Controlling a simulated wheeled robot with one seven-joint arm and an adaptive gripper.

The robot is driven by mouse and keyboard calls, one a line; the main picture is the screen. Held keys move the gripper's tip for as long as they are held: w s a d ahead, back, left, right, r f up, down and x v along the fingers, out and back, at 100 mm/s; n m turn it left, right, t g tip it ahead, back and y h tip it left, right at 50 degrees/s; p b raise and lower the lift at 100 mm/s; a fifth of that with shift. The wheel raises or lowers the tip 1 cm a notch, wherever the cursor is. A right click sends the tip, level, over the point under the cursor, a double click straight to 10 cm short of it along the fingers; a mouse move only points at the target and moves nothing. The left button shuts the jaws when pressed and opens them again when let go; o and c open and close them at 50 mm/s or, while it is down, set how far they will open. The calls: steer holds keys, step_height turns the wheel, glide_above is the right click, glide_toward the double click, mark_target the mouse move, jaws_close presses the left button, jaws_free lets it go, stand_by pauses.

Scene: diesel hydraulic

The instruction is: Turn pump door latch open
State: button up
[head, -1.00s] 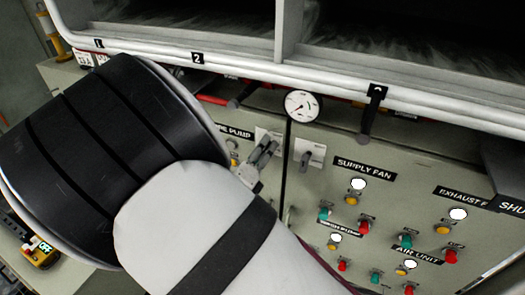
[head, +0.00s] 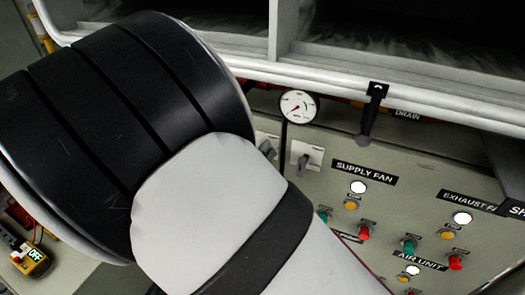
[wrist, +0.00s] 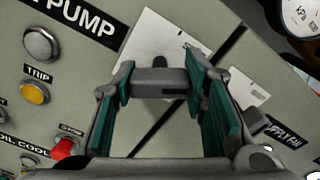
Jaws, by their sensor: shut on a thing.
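In the wrist view, my gripper (wrist: 160,100) has its teal-padded fingers closed on the ends of a grey bar, the pump door latch handle (wrist: 162,82). The latch's white plate (wrist: 155,45) lies behind it on the grey-green door, right of the PUMP label (wrist: 75,17). The handle lies about level across the wrist picture, and the plate is tilted.
A second latch (head: 303,157) on a white plate sits just right, across the dark door seam. A round gauge (head: 298,106) is above it. A white rail (head: 320,80) runs overhead. Several buttons crowd the right panel, and a red button (wrist: 66,147) lies near my left finger.

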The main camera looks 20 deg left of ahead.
steer(key=m+b, duration=0.2)
steer(key=m, duration=0.2)
steer(key=shift+w+f, duration=0.1)
steer(key=shift+f, duration=0.05)
steer(key=shift+m+b, duration=0.8)
steer(key=shift+m, duration=0.2)
steer(key=o, duration=1.2)
steer(key=shift+m, duration=0.3)
